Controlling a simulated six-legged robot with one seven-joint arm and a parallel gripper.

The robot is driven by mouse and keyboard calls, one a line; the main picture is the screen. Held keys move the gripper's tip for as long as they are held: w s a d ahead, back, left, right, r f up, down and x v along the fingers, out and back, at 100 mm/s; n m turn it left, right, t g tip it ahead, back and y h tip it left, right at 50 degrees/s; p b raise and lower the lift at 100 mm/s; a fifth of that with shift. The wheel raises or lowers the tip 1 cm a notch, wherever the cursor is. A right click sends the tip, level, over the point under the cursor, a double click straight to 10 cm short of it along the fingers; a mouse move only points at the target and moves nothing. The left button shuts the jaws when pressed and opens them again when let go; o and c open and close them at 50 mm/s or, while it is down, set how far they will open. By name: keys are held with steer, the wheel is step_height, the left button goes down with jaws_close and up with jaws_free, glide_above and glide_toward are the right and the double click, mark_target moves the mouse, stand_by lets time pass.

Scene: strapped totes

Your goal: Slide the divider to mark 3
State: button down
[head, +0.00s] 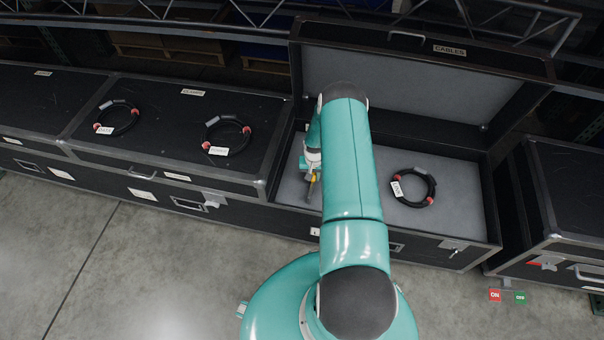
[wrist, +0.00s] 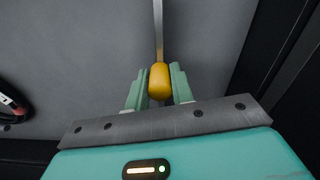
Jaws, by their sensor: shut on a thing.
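The divider (wrist: 158,32) shows in the wrist view as a thin pale strip running up from a yellow handle (wrist: 159,82). My gripper (wrist: 159,76) has its two green fingers closed on either side of this handle. In the head view my gripper (head: 312,172) is low inside the left part of the open case (head: 462,236), and a bit of yellow shows below it. My arm hides most of the divider there. I cannot make out mark 3 or any other numbered marks.
A black cable coil (head: 431,188) with a white tag lies on the grey case floor, right of my arm. Two more coils (head: 137,118) (head: 247,138) lie on closed cases at the left. The raised lid (head: 430,85) stands behind. Dark case walls bound the space.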

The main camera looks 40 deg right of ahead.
steer(key=s+d, duration=1)
steer(key=s, duration=0.1)
steer(key=c, duration=1.3)
jaws_free()
steer(key=shift+s, duration=0.1)
steer(key=shift+o, duration=0.5)
steer(key=shift+a+r, duration=0.1)
steer(key=shift+r, duration=0.05)
steer(key=shift+r, duration=0.25)
step_height(320, 180, up, 13)
